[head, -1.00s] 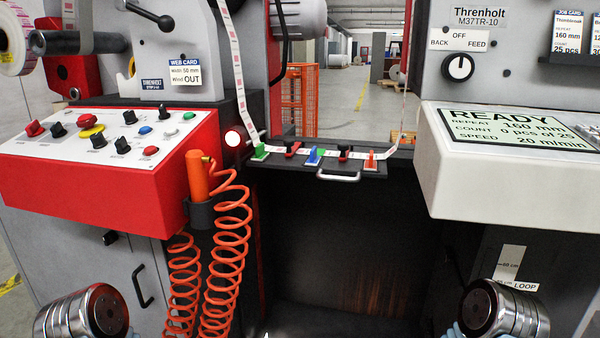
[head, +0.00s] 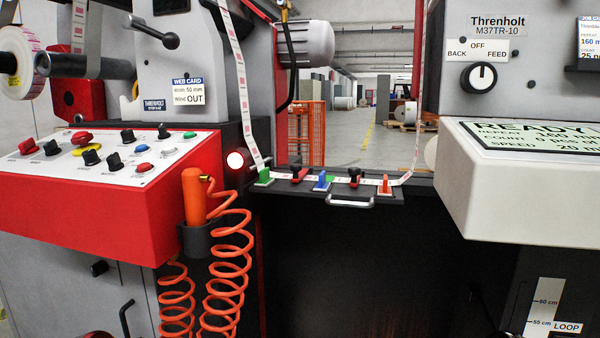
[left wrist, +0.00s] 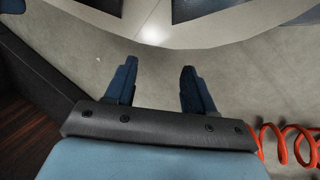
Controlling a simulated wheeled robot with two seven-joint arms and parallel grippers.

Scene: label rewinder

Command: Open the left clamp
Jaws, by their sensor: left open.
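A dark splice table (head: 300,198) spans the gap between the machine's two sides. A strip of printed label web (head: 334,183) lies across it. Two small red-and-black parts on it look like the clamps: the left clamp (head: 297,174) stands between a green tab (head: 264,177) and a blue tab (head: 322,181), the right clamp (head: 354,177) between the blue tab and an orange tab (head: 385,184). At this size I cannot tell the lever positions. My left gripper (left wrist: 157,76) is open and empty over bare floor in the left wrist view. My right gripper is out of view.
A red control box (head: 90,215) projects at the left. An orange coiled hose (head: 228,275) hangs beside it, and also shows at the left wrist view's right edge (left wrist: 288,145). A white display box (head: 500,190) projects at the right. A handle (head: 350,202) fronts the table.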

